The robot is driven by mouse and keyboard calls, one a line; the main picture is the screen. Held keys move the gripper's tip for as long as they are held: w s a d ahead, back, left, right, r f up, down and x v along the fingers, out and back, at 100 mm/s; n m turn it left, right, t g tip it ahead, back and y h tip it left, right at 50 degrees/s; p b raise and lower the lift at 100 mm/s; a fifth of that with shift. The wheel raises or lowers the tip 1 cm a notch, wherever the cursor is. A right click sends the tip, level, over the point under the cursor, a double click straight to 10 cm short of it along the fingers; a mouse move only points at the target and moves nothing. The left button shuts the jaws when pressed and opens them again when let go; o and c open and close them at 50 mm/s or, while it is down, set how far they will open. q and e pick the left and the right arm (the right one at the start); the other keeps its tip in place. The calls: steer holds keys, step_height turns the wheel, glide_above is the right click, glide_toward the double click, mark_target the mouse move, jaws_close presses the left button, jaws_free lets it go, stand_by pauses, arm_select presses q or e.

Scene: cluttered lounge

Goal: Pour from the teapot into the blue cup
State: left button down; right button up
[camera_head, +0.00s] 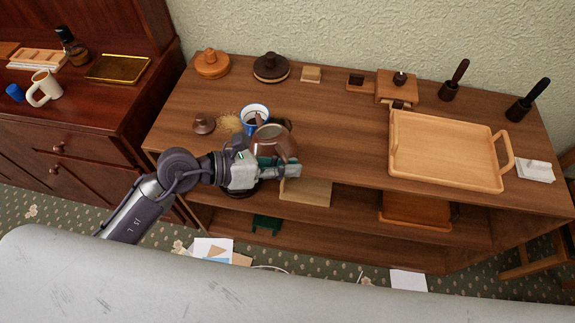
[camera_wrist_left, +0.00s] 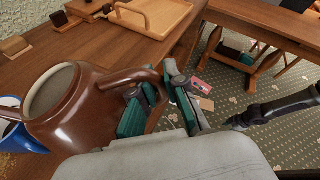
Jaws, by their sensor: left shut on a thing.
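The brown teapot (camera_head: 277,147) is lidless, its open mouth showing in the left wrist view (camera_wrist_left: 60,100). My left gripper (camera_head: 272,166) is shut on its handle (camera_wrist_left: 148,78), the teal finger pads around it. The blue cup (camera_head: 246,112) stands on the wooden sideboard just behind the teapot. The cup is partly hidden behind the teapot in the left wrist view (camera_wrist_left: 12,128). I cannot tell whether liquid is flowing.
A brown lid (camera_head: 203,124) and a tan patch (camera_head: 228,122) lie left of the cup. Round lidded pots (camera_head: 271,68) stand at the back. A wooden tray (camera_head: 445,177) takes up the right side. A dark cabinet with a white mug (camera_head: 45,88) stands at left.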

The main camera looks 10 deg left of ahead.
mark_target(282, 151)
arm_select(q)
steer(key=shift+w+a+r+n+p, duration=0.15)
steer(key=shift+w+r+p, duration=0.15)
steer(key=shift+r, duration=0.15)
steer(key=shift+w+a+r+n+p, duration=0.15)
steer(key=shift+w+r+p, duration=0.15)
steer(key=shift+r, duration=0.15)
steer(key=shift+w+a+r+n+g+h+p, duration=0.2)
steer(key=shift+w+r+n+g+p, duration=0.1)
steer(key=shift+r+p, duration=0.35)
steer(key=shift+w+a+r+n+g+h+p, duration=0.25)
steer(key=shift+r+p, duration=0.2)
steer(key=shift+r, duration=0.25)
steer(key=shift+m+t+y, duration=0.35)
steer(key=shift+m+t, duration=0.1)
steer(key=shift+m, duration=0.4)
steer(key=f+b, duration=0.2)
steer(key=s+d+f+b, duration=0.1)
steer(key=f, duration=0.1)
steer(key=shift+s, duration=0.1)
steer(key=shift+f, duration=0.25)
steer(key=shift+s+m, duration=0.1)
steer(key=shift+m, duration=0.2)
